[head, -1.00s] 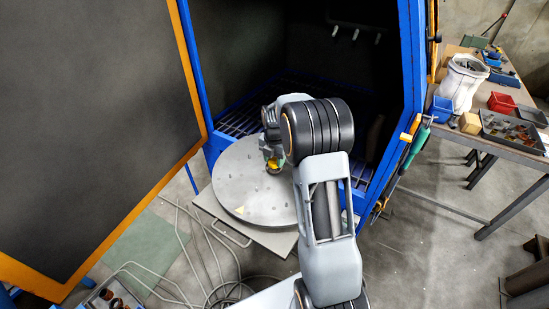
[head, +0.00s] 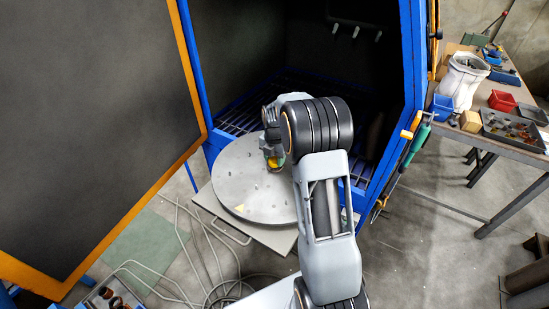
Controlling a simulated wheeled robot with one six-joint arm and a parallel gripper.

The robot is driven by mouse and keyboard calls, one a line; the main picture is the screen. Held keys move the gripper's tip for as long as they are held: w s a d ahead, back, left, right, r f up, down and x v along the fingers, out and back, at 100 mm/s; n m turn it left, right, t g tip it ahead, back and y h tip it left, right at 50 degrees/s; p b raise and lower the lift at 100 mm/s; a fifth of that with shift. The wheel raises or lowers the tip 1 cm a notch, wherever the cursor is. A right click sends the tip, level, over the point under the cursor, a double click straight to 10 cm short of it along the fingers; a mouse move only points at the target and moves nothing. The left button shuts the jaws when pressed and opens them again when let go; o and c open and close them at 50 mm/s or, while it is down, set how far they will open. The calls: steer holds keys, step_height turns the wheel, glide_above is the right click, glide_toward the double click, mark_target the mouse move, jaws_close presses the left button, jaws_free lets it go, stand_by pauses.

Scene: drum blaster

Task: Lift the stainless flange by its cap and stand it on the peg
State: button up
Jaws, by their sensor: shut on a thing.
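My gripper (head: 273,156) points down over the round grey turntable (head: 240,185), near its right side. It is shut on a small part with a yellow cap (head: 277,161), which I take to be the flange. Only a sliver of yellow shows; the fingers and wrist hide most of the part. I cannot tell whether the part touches the turntable or hangs just above it. Several small dark marks or stubs dot the turntable; I cannot pick out the peg among them.
The blue cabinet (head: 411,80) stands open behind the turntable, with a dark grated floor. Its large orange-edged door (head: 90,120) stands open at left. A workbench (head: 520,155) with bins is at right. Hoses lie on the floor at lower left.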

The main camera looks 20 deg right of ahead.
steer(key=shift+d+f, duration=0.1)
steer(key=shift+f, duration=0.05)
steer(key=o, duration=1.3)
step_height(320, 180, up, 12)
steer(key=p, duration=0.8)
stand_by(0.4)
